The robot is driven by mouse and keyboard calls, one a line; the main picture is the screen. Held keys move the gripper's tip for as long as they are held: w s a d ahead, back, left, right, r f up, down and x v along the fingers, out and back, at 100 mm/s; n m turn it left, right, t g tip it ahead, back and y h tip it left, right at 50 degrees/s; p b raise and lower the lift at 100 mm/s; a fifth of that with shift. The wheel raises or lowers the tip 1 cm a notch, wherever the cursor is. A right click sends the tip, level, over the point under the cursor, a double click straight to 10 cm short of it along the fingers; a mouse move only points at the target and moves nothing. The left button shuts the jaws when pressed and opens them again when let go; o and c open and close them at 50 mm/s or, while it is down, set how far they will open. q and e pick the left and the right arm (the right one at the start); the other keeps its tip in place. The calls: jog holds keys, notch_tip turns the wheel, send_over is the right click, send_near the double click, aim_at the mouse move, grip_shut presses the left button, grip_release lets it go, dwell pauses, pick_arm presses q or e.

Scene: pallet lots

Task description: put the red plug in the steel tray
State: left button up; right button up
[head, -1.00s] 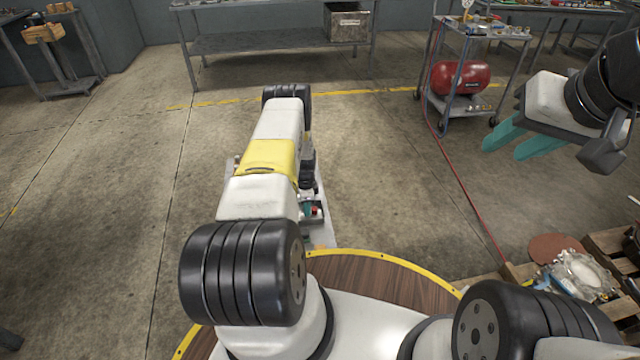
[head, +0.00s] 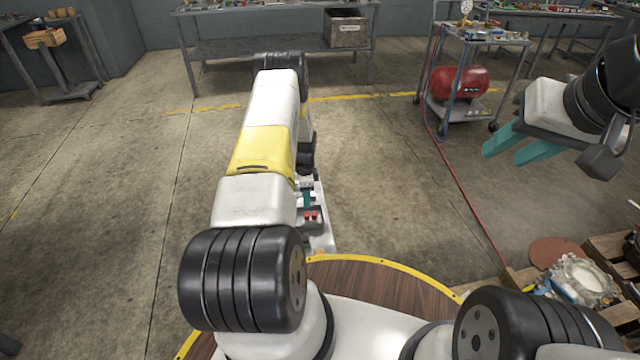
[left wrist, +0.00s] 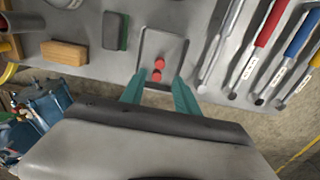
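The steel tray (left wrist: 176,43) is a small grey tray with a pale rim, at the top middle of the left wrist view. Two rounded red shapes (left wrist: 158,63) show inside its outline, close together; I cannot tell whether both belong to the red plug. In the head view, red spots (head: 311,216) show over the dark tray (head: 314,227), beside my left arm. My left gripper (left wrist: 158,86) has its teal fingers spread at the tray's near edge, with nothing visibly clasped. My right gripper (head: 508,147) is open and empty, out to the right over the floor.
A wooden block (left wrist: 64,54) and a grey-green block (left wrist: 115,31) lie left of the tray. Several colour-handled tools (left wrist: 265,30) lie to its right. A trolley (head: 468,80) with a red tank stands at the back right. Pallets with parts lie at right.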

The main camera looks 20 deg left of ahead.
pick_arm(q)
jog(key=s+d+r+n+t, duration=0.1)
jog(key=s+d+r+n, duration=0.1)
jog(key=r, duration=1.1)
jog(key=s+d+r+n+t, duration=0.1)
jog(key=d+r+n, duration=0.15)
jog(key=r, duration=0.95)
jog(key=s+d+r+n+t, duration=0.1)
jog(key=s+d+r, duration=0.15)
jog(key=r, duration=1.05)
jog(key=s+d+r+n+t+h, duration=0.15)
jog(key=s+d+r+n, duration=0.3)
jog(key=s+r, duration=0.8)
jog(key=s+d+r+n+t, duration=0.1)
jog(key=s+d, duration=0.1)
jog(key=s, duration=0.5)
jog(key=s+d+r+n, duration=0.1)
jog(key=s+d, duration=0.1)
jog(key=s, duration=0.5)
jog(key=shift+r+t+h, duration=0.35)
jog(key=shift+r, duration=0.05)
jog(key=shift+w+a, duration=0.1)
jog(key=shift+a, duration=0.05)
